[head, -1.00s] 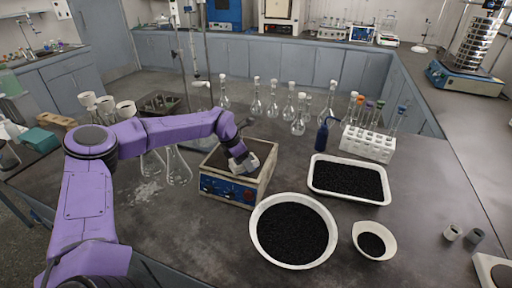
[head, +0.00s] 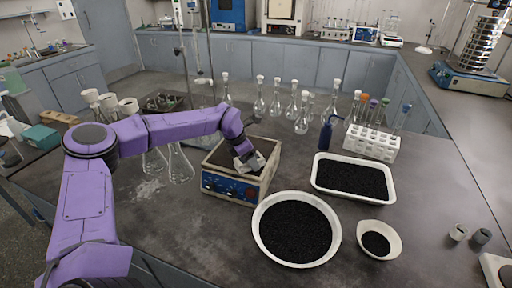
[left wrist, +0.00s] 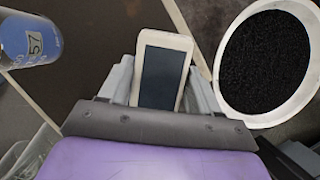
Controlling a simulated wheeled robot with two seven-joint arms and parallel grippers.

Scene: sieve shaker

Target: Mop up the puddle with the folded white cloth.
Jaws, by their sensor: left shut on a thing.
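My left gripper (head: 246,162) is over the top of the beige box with a blue front (head: 228,188) in the head view. In the left wrist view its fingers (left wrist: 160,88) are shut on a flat white-rimmed item with a dark face (left wrist: 162,76). It does not look like folded cloth, and I cannot make out a white cloth for certain in either view. A pale, wet-looking patch (head: 150,188) lies on the dark bench, left of the box and in front of the conical flasks; it may be the puddle. My right gripper is not in view.
Conical flasks (head: 179,165) stand behind the patch. A round bowl of black grains (head: 262,250), a white tray (head: 318,183) and a small dish (head: 395,250) are right of the box. Several stoppered flasks (head: 301,120) and a tube rack (head: 372,143) stand behind.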

